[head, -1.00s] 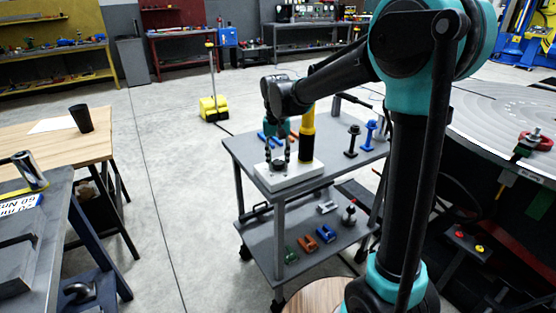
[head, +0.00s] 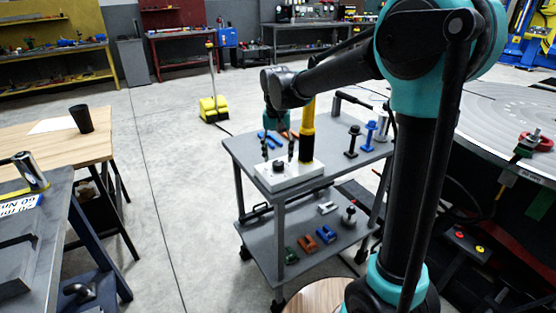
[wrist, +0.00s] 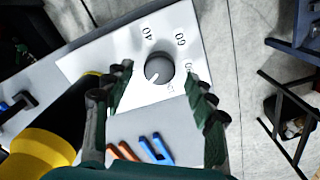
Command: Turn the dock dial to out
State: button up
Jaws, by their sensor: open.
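The dock is a white block (head: 303,177) on the upper shelf of a grey cart. Its round dark dial (head: 279,165) also shows in the wrist view (wrist: 159,69), with a pale pointer line towards the lower left. Printed marks around it include 40 and 60; the marks at its right and below are partly hidden or too small to read. My gripper (head: 278,151) is open above the dial, pointing down. In the wrist view my gripper (wrist: 158,80) has one finger on either side of the dial, apart from it.
A yellow and black upright cylinder (head: 307,135) stands close beside my gripper at the dock's right end. Blue and orange pieces (wrist: 155,148) lie behind the dock. Black and blue posts (head: 353,140) stand further right on the cart (head: 240,152). Floor left of the cart is clear.

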aim_at(277, 162)
notch_tip(277, 162, up, 10)
jog(key=shift+a, duration=0.15)
jog(key=shift+f, duration=0.1)
jog(key=s+d+f+t, duration=0.2)
jog(key=s+d+f, duration=0.7)
jog(key=d+f, duration=0.2)
jog(key=s+d+f+t, duration=0.2)
jog(key=s+d+f, duration=0.8)
jog(key=d+f, duration=0.2)
jog(key=shift+s+d, duration=0.2)
jog(key=shift+d, duration=0.35)
